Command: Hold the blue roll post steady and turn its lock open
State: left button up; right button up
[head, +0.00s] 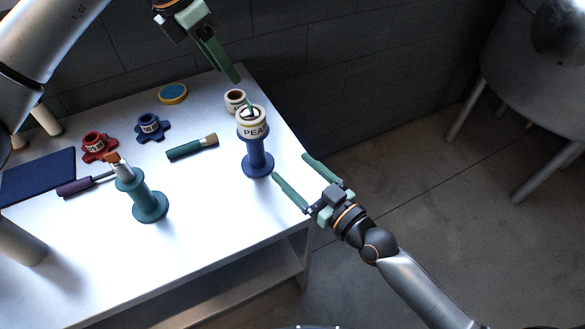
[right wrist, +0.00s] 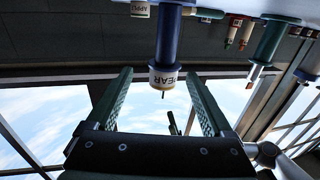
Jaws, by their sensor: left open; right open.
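The blue roll post (head: 257,160) stands upright near the table's right edge, with a cream roll labelled PEAR (head: 252,130) around its top. A small lock piece (head: 251,112) shows at the top, too small to read its position. In the right wrist view the post (right wrist: 168,35) and roll (right wrist: 162,80) appear upside down, beyond and between my right fingers. My right gripper (head: 290,167) is open and empty, right of the post and apart from it. My left gripper (head: 232,75) is open above and behind the post, its fingers seen nearly edge-on.
A teal post (head: 149,206) stands to the left. Another cream roll (head: 235,101) is close behind the blue post. A brush (head: 192,147), blue knob (head: 150,127), red knob (head: 98,146) and yellow-rimmed disc (head: 172,93) lie on the table (head: 205,220). The front right of the table is clear.

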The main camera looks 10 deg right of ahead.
aim_at(254, 138)
jog(key=shift+w+a+r+y, duration=0.25)
jog(key=shift+w+a+y, duration=0.05)
jog(key=shift+a, duration=0.3)
jog(key=x, duration=1.2)
jog(key=shift+a+f, duration=0.1)
jog(key=shift+f, duration=0.05)
grip_shut()
dwell(1.1)
